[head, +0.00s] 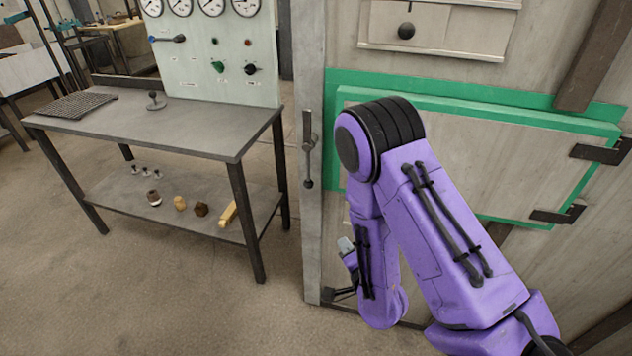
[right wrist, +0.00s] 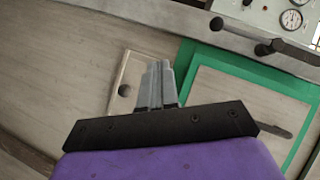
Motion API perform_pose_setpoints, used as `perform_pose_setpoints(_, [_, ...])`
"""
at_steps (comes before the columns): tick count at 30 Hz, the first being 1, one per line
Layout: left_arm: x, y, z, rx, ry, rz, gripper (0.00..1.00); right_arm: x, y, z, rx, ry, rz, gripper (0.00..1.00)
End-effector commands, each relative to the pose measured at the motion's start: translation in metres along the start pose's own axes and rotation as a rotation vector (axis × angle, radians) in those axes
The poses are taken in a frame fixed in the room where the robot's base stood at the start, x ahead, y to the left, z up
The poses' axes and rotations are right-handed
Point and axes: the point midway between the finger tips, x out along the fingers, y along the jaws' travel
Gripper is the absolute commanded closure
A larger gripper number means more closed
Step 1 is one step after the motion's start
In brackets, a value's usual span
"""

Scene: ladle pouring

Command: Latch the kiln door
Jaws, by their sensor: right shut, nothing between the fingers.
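The kiln door (head: 520,150) is a pale panel with a green edge, set against a green surround. My right arm hides much of it. I cannot tell whether it sits flush. A dark lever (head: 308,145) with a ball end hangs upright on the grey post left of the door. It also shows in the right wrist view (right wrist: 245,33), beyond the fingers at upper right. My right gripper (head: 346,246) is low, right of the post and below the lever, apart from it. Its grey fingers (right wrist: 157,85) are shut and empty. My left gripper is out of view.
Dark hinges (head: 600,150) sit on the door's right side. A sliding panel with a black knob (head: 407,30) is above the door. A metal table (head: 180,125) with a gauge board (head: 215,60) stands left of the post, small items on its shelf. Floor in front is clear.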

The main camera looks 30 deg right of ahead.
Motion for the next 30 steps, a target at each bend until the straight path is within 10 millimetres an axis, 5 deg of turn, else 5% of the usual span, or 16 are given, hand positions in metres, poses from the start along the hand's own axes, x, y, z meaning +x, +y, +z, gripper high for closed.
perform_pose_setpoints(1, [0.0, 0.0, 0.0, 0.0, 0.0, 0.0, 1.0, 0.006, -0.032, -0.013, 0.124, 0.026, -0.104, 1.0])
perform_pose_setpoints(3, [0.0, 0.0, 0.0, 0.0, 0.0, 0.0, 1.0, 0.009, -0.063, -0.028, 0.272, 0.039, -0.218, 1.0])
perform_pose_setpoints(6, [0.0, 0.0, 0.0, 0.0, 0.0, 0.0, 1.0, 0.009, -0.084, -0.038, 0.379, 0.038, -0.296, 1.0])
perform_pose_setpoints(18, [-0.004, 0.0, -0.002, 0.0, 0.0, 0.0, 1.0, 0.016, -0.088, -0.04, 0.39, 0.037, -0.303, 1.0])
perform_pose_setpoints(30, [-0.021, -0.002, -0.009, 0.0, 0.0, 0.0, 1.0, 0.094, -0.112, -0.048, 0.388, 0.038, -0.302, 1.0])
